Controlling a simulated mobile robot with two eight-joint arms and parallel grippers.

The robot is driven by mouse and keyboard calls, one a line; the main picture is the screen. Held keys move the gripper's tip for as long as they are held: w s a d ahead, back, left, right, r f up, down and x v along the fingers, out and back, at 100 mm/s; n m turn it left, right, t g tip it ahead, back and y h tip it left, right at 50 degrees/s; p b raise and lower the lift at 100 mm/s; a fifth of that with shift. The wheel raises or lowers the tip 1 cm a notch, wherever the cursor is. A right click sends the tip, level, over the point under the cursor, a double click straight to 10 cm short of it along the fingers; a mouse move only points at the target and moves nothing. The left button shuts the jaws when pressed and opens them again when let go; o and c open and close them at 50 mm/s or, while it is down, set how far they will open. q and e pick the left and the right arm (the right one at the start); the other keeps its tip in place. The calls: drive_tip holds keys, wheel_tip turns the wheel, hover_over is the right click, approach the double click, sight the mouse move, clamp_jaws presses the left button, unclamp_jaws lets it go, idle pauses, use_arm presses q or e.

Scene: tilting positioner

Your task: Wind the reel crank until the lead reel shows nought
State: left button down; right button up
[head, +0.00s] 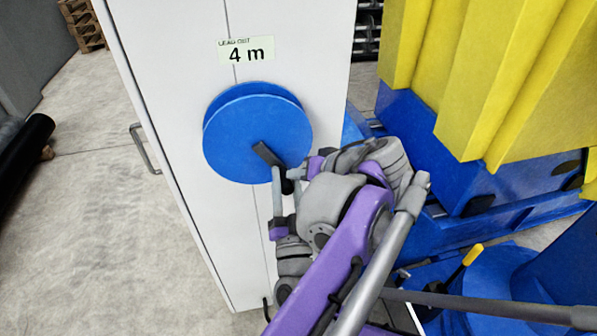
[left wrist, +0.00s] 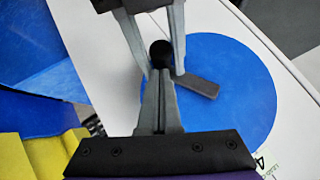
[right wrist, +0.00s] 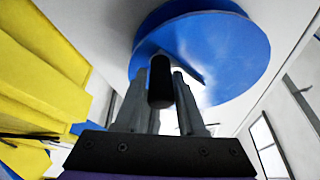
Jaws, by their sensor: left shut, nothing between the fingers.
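The blue lead reel (head: 240,140) is on the white cabinet front under a label (head: 246,50) reading "LEAD OUT 4 m". Its dark crank arm (head: 267,154) slants down to the right on the reel face, and also shows in the left wrist view (left wrist: 200,87). The black crank knob (left wrist: 161,53) stands at its end. My right gripper (head: 287,188) comes from below, with its fingers apart on either side of the knob (right wrist: 160,82); I cannot tell whether they touch it. My left gripper (left wrist: 162,82) is shut and empty, its tips close beside the knob.
Yellow panels (head: 500,80) on a blue base stand close on the right. A yellow-tipped lever (head: 472,255) rises from blue machinery at the lower right. A grey handle (head: 145,148) sticks out from the cabinet's left side. The floor (head: 100,210) left of the cabinet is mostly clear.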

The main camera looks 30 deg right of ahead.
drive_tip(key=shift+o, duration=0.8)
drive_tip(key=shift+d+r, duration=0.15)
drive_tip(key=shift+d, duration=0.15)
use_arm(q)
drive_tip(key=shift+a+f, duration=0.25)
use_arm(e)
drive_tip(key=shift+s, duration=0.1)
drive_tip(key=a+v, duration=0.1)
drive_tip(key=v, duration=1.1)
drive_tip(key=w+a+f+n+g+y, duration=0.55)
drive_tip(key=a+f+n+y, duration=0.2)
drive_tip(key=n+y, duration=0.2)
use_arm(q)
drive_tip(key=shift+w+f+y+p, duration=0.1)
drive_tip(key=shift+y+p, duration=0.3)
use_arm(e)
drive_tip(key=s+d+f+g+h, duration=0.1)
drive_tip(key=s+d+f+g, duration=0.3)
drive_tip(key=s, duration=0.4)
drive_tip(key=s+d+f+m+g+h, duration=0.1)
drive_tip(key=s+d+f+g, duration=0.4)
drive_tip(key=s+g, duration=0.1)
drive_tip(key=shift+s+d+g, duration=0.3)
drive_tip(key=shift+s+g, duration=0.05)
drive_tip(key=shift+s, duration=0.5)
